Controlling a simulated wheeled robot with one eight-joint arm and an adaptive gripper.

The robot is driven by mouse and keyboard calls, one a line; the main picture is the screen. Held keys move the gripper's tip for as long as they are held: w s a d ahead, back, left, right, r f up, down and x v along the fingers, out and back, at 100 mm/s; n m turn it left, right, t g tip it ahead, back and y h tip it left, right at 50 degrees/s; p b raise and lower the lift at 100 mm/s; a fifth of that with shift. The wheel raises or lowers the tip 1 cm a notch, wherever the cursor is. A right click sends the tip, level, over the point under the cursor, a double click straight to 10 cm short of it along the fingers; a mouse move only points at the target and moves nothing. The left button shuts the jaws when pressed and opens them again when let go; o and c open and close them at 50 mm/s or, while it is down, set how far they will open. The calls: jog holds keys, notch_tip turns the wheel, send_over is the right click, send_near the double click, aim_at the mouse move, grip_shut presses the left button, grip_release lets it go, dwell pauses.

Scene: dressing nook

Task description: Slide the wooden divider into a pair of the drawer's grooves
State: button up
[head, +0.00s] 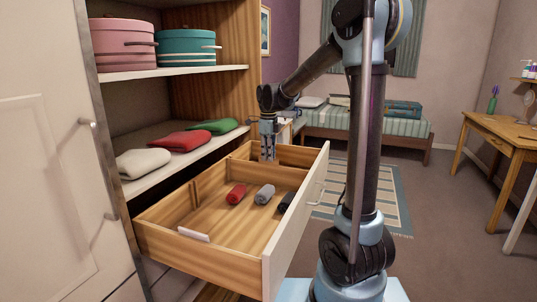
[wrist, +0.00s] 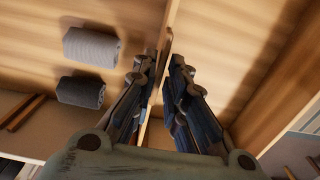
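The wooden divider (head: 286,174) stands upright across the drawer, toward its far end. My gripper (head: 268,158) points down over its top edge, about midway along it. In the wrist view the divider (wrist: 171,32) shows as a thin edge running between the fingers. The two fingers (wrist: 162,70) converge close on either side of it and look shut on it. The drawer (head: 225,257) is pulled open, with wooden walls and a pale front. Whether the divider's ends and lower edge are fully in the grooves is hidden.
A red roll (head: 236,194), a grey roll (head: 265,194) and a dark roll (head: 286,202) lie in the drawer, on the near side of the divider. A small white piece (head: 194,235) is at the drawer's near wall. A shelf with folded cloths (head: 183,141) is behind the drawer.

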jog(key=shift+o, duration=0.7)
jog(key=shift+r, duration=0.1)
notch_tip(320, 180, up, 12)
dwell(0.4)
